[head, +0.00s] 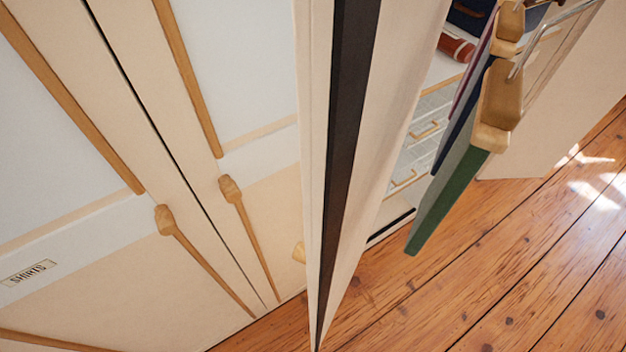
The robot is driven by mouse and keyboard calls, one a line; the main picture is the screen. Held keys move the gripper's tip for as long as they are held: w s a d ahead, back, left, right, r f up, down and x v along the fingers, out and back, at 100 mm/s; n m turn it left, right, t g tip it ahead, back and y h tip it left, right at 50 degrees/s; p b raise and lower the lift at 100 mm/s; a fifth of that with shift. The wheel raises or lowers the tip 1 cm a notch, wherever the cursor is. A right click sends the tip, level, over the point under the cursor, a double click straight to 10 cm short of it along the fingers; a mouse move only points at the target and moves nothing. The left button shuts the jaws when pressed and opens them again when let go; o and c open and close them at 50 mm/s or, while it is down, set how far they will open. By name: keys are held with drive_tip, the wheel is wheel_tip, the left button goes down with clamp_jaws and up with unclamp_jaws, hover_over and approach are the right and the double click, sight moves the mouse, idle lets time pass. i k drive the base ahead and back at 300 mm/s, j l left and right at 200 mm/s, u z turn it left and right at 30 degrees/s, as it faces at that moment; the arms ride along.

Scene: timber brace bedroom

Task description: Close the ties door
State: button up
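A cream wardrobe door (312,120) stands open in the middle of the head view, seen almost edge-on. A long dark strip (350,120) runs down beside its edge. A small wooden knob (299,252) shows at its left side, low down. No ties label is visible, so I cannot read whether this is the ties door. To its right, the open wardrobe shows flat hanging pieces, one green (447,195), under wooden hanger ends (500,95) with metal hooks. My gripper is not in view.
Closed cream doors with wooden trim fill the left, one labelled SHIRTS (29,272). Wooden handles (168,222) (230,190) stick out from them. Inside the wardrobe are drawers (425,130) and a rolled reddish item (456,47). The plank floor (530,270) is clear at lower right.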

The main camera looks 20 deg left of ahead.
sight(362, 68)
drive_tip(key=k+j, duration=0.1)
drive_tip(key=j, duration=0.3)
drive_tip(key=k+j+z, duration=0.1)
drive_tip(key=j, duration=0.25)
drive_tip(key=k+j, duration=0.1)
drive_tip(key=j, duration=0.3)
drive_tip(key=j+u, duration=0.2)
drive_tip(key=k+u, duration=0.5)
drive_tip(key=i+l, duration=0.05)
drive_tip(key=i, duration=0.05)
